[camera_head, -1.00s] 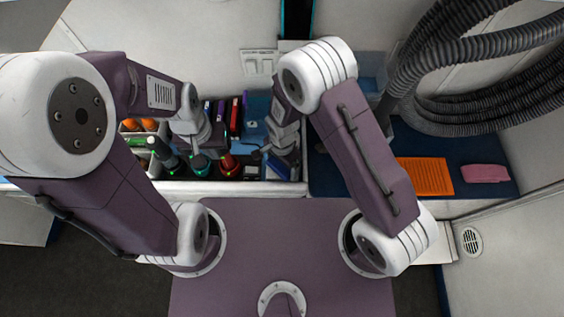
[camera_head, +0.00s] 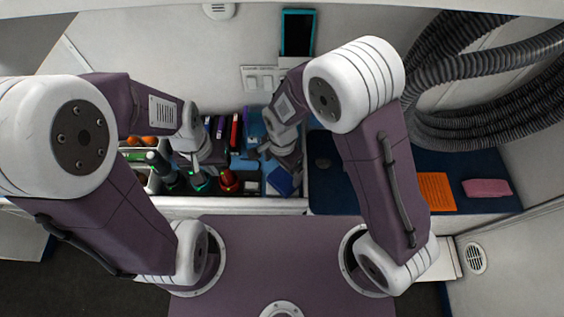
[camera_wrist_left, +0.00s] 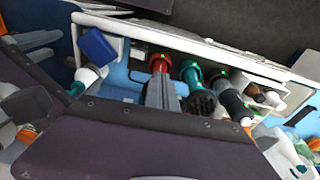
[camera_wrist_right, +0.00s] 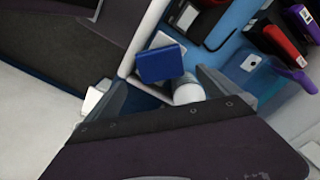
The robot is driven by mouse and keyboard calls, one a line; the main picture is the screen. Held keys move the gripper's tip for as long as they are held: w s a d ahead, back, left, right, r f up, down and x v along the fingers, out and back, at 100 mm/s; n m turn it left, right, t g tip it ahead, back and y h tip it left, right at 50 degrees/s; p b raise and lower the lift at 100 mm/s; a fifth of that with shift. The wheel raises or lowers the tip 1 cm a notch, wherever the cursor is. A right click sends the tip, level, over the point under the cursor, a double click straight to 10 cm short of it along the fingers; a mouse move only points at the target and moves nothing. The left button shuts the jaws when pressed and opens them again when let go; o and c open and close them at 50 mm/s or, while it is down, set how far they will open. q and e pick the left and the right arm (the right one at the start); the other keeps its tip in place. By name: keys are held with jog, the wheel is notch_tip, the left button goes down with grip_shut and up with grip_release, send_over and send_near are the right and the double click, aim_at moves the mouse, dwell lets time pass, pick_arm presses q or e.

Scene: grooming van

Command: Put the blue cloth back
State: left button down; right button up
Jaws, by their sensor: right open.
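A small dark blue folded piece, which looks like the blue cloth (camera_head: 281,181), sits tilted in the right end of the white-walled bin. In the right wrist view the blue cloth (camera_wrist_right: 161,63) lies just ahead, between and beyond the fingers, beside a white round cap (camera_wrist_right: 188,91). My right gripper (camera_head: 265,152) is open above that end of the bin and appears empty; contact with the cloth cannot be seen. My left gripper (camera_head: 199,182) is over the bottles in the bin's middle. In the left wrist view its fingers (camera_wrist_left: 167,92) look closed together, with nothing visible between them.
The bin holds a red-collared bottle (camera_head: 229,181), green-collared bottles and upright coloured cases (camera_head: 234,131). A dark blue counter mat (camera_head: 336,190) at right carries an orange mat (camera_head: 436,191) and a folded pink cloth (camera_head: 487,188). Thick grey hoses (camera_head: 470,130) hang above it.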

jog(key=shift+r, duration=1.75)
jog(key=s+d+r+n, duration=0.1)
jog(key=d+n, duration=0.2)
jog(key=d, duration=0.3)
jog(key=s+d+r+n, duration=0.1)
jog(key=s+d+n, duration=0.1)
jog(key=d, duration=0.4)
jog(key=s+d+r+n+t+b, duration=0.1)
jog(key=d+n, duration=0.2)
jog(key=d, duration=0.3)
jog(key=shift+s+r+n, duration=0.3)
jog(key=shift+s+n, duration=0.05)
jog(key=shift+n, duration=0.05)
